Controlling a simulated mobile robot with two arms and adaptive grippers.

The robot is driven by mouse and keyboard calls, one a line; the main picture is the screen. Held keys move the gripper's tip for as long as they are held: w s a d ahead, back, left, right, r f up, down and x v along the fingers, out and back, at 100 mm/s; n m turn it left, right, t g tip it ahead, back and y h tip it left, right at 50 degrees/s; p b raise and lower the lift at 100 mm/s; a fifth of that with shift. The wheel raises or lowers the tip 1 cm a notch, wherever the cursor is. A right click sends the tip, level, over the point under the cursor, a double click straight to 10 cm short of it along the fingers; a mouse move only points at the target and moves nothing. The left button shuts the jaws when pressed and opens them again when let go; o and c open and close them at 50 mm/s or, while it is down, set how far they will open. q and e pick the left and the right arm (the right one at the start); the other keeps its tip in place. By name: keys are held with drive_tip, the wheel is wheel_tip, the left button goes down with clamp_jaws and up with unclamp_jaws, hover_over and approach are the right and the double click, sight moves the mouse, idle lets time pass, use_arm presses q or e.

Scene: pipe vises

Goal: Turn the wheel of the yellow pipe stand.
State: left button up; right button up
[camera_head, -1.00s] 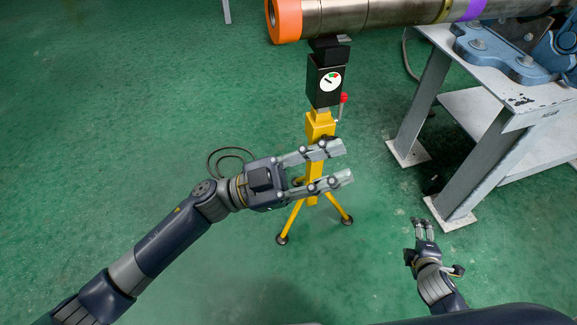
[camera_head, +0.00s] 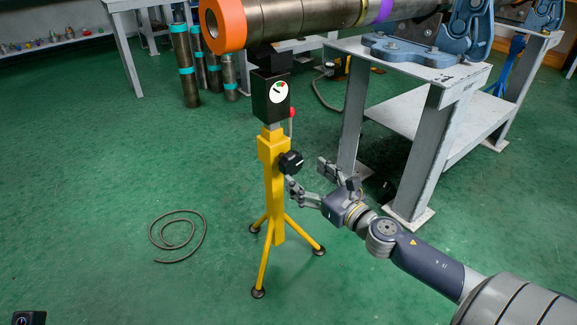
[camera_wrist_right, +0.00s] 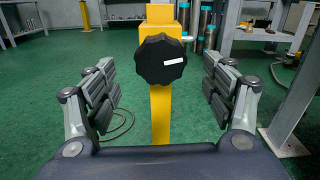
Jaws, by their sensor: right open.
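The yellow pipe stand (camera_head: 275,190) stands upright on three legs in the head view, with a black box and gauge (camera_head: 271,95) on top. Its wheel, a black lobed knob (camera_head: 291,162), is on the right side of the post. In the right wrist view the wheel (camera_wrist_right: 160,72) faces the camera with a white mark on it, in front of the yellow post (camera_wrist_right: 161,115). My right gripper (camera_head: 306,179) is open just beside the wheel. In the right wrist view its fingers (camera_wrist_right: 160,62) stand wide on both sides of the wheel, apart from it. My left gripper is not in view.
A thick metal pipe with an orange end (camera_head: 228,25) lies over the stand. A grey table (camera_head: 425,70) with a blue vise (camera_head: 420,48) is at the right. A cable coil (camera_head: 178,235) lies on the green floor (camera_head: 100,190) at the left. Several pipes (camera_head: 186,72) stand behind.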

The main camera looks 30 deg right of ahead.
sight(295, 166)
drive_tip(key=shift+w+a+b, duration=0.15)
drive_tip(key=shift+w+b, duration=0.1)
drive_tip(key=shift+w, duration=1.55)
drive_tip(key=shift+w+a+b, duration=0.1)
drive_tip(key=shift+w+b, duration=0.15)
drive_tip(key=shift+w, duration=1.5)
drive_tip(key=shift+c, duration=0.2)
drive_tip(key=c, duration=1)
